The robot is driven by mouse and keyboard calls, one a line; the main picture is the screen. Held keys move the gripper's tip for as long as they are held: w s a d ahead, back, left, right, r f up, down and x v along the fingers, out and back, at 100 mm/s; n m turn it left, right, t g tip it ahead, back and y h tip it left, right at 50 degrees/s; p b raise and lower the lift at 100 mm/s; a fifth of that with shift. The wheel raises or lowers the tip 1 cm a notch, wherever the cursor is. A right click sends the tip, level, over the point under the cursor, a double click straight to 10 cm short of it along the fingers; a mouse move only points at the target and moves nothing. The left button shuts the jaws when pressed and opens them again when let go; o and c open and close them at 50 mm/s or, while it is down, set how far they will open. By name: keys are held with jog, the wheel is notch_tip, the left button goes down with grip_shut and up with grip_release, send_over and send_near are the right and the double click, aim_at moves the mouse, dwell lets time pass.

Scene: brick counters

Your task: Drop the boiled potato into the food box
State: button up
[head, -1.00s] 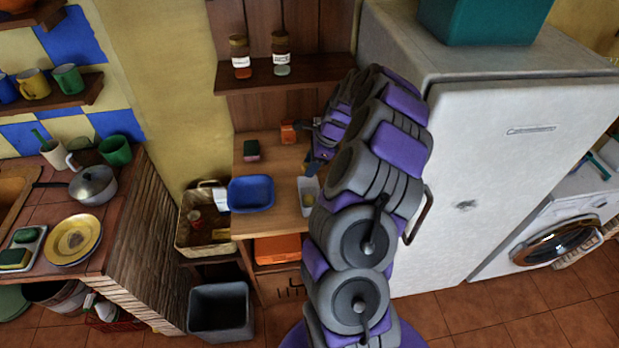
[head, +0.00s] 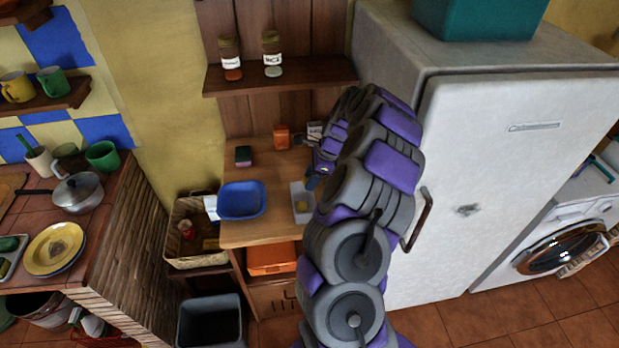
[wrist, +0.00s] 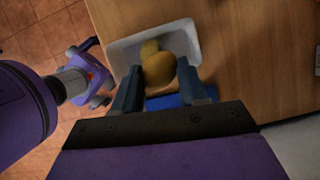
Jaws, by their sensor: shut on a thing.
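My gripper (wrist: 160,78) is shut on the boiled potato (wrist: 158,69), a rounded yellow-brown lump between its two blue-grey fingers in the wrist view. Behind the potato in that view is a shallow white container (wrist: 120,52) with a smaller yellow piece (wrist: 149,47) in it. The potato overlaps the container's near part; its height above it is hard to tell. In the head view the white container (head: 299,214) stands on the wooden counter, right of a blue tray (head: 242,200). My arm hides the held potato there. Which container is the food box cannot be told for sure.
The blue tray also shows under my gripper in the wrist view (wrist: 165,101). The white fridge (head: 520,180) is close on the right. A shelf (head: 280,76) with jars hangs above.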

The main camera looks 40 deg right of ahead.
jog(key=shift+d, duration=0.2)
jog(key=o, duration=1.1)
jog(key=shift+a+r, duration=0.15)
jog(key=shift+a, duration=0.45)
jog(key=shift+d+r, duration=0.1)
jog(key=shift+d, duration=0.15)
jog(key=p+v, duration=0.3)
jog(key=v, duration=1.4)
jog(key=shift+a, duration=0.1)
jog(key=shift+a, duration=0.2)
